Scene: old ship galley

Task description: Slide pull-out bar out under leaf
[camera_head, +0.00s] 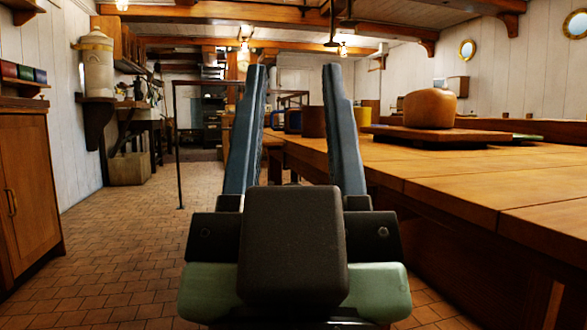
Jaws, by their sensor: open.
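My gripper (295,72) is open and empty. Its two long blue-grey fingers point up and ahead in the middle of the head view. A long wooden table (452,169) fills the right side, with plank seams across its top. The gripper is at the table's left edge in the picture; I cannot tell the gap between them. The pull-out bar and the leaf cannot be made out for sure. The underside of the table is dark, and my gripper covers part of the table's near left side.
A bread loaf (431,108) sits on a wooden board (424,133) on the table. Mugs, one blue (292,121) and one brown (313,122), stand behind the fingers. A wooden cabinet (30,190) stands at left. The tiled floor (120,235) between is clear.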

